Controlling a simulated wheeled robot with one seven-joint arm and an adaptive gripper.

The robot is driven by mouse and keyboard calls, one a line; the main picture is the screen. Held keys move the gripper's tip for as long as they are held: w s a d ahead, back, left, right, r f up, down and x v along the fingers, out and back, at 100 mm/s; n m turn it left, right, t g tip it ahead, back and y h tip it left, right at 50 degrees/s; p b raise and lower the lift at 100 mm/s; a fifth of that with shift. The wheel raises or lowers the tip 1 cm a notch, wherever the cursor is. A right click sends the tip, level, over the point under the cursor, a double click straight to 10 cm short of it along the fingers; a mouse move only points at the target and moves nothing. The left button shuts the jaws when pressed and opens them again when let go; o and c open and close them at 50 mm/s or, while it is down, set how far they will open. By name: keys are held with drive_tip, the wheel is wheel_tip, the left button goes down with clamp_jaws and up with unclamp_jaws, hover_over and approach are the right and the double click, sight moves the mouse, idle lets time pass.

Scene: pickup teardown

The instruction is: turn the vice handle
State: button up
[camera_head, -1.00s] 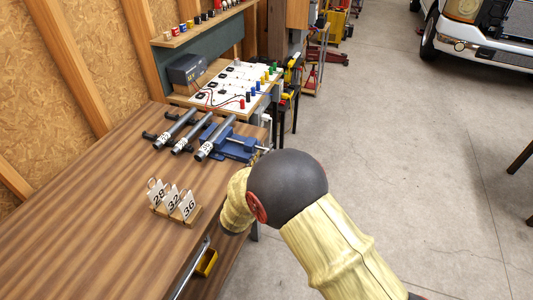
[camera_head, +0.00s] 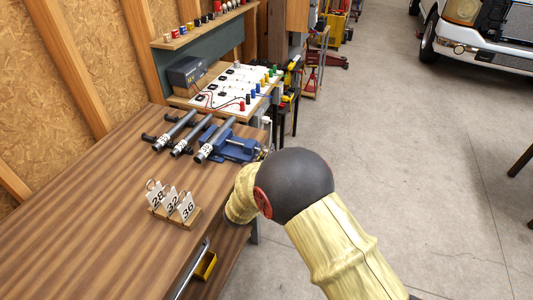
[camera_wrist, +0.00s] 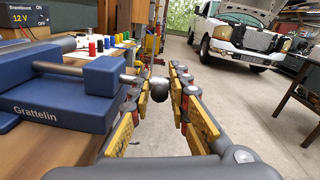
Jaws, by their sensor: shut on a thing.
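The blue vice (camera_head: 236,147) stands at the right edge of the wooden bench; in the wrist view its blue body (camera_wrist: 68,103) fills the left side. A metal screw runs from it toward my fingers. The vice handle shows in the wrist view as a dark rounded knob (camera_wrist: 159,89) between the fingers, seen nearly end-on; the rest of its bar is mostly hidden. My gripper (camera_wrist: 159,78) is shut on the handle, with a finger on each side. In the head view my own arm hides the gripper.
Several grey tubes (camera_head: 187,137) with number tags lie beside the vice. A stand with number cards (camera_head: 174,206) is nearer on the bench. A white board with coloured posts (camera_head: 234,87) is behind.

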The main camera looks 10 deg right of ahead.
clamp_jaws()
drive_tip(key=shift+r, duration=0.1)
drive_tip(key=g+p, duration=0.1)
drive_tip(key=p, duration=0.2)
drive_tip(key=shift+r, duration=0.2)
drive_tip(key=shift+g+y+p, duration=0.3)
drive_tip(key=shift+y+p, duration=0.1)
drive_tip(key=shift+p, duration=0.35)
drive_tip(key=shift+f, duration=0.15)
drive_tip(key=shift+f, duration=0.1)
drive_tip(key=o, duration=0.6)
unclamp_jaws()
